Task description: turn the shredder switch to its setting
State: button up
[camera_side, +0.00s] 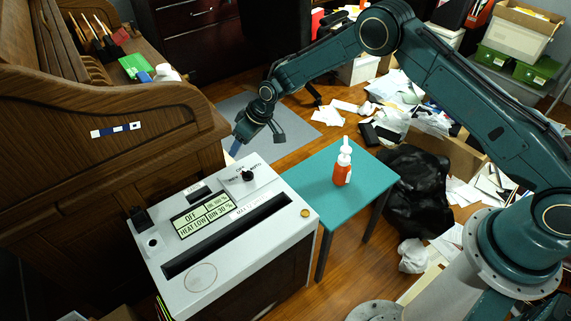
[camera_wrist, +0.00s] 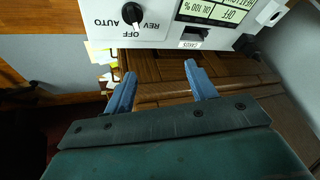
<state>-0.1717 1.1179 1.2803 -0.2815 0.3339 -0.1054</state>
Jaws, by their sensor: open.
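The shredder (camera_side: 225,225) is a white-topped box with a long slot and a display reading OFF. Its black rotary switch (camera_side: 247,175) sits at the back right of the top. In the wrist view the switch (camera_wrist: 132,13) is at the top left, with OFF, AUTO and REV printed around it. My gripper (camera_side: 238,149) is behind the shredder's back edge, apart from the switch. Its two blue fingers (camera_wrist: 162,80) are spread with nothing between them, and the switch lies beyond their tips in the wrist view.
A teal side table (camera_side: 325,190) right of the shredder holds an orange bottle (camera_side: 343,165). A wooden roll-top desk (camera_side: 110,110) stands close on the left. A black bag (camera_side: 415,185) and scattered papers (camera_side: 395,100) cover the floor at right.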

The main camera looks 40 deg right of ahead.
jog(key=n, duration=0.3)
notch_tip(320, 180, up, 7)
jog(key=n+g+h, duration=0.4)
jog(key=n, duration=1.1)
send_over(247, 171)
notch_tip(247, 171, down, 5)
jog(key=shift+f, duration=0.1)
jog(key=shift+f, duration=6.8)
jog(key=shift+c, duration=0.3)
jog(key=c, duration=0.9)
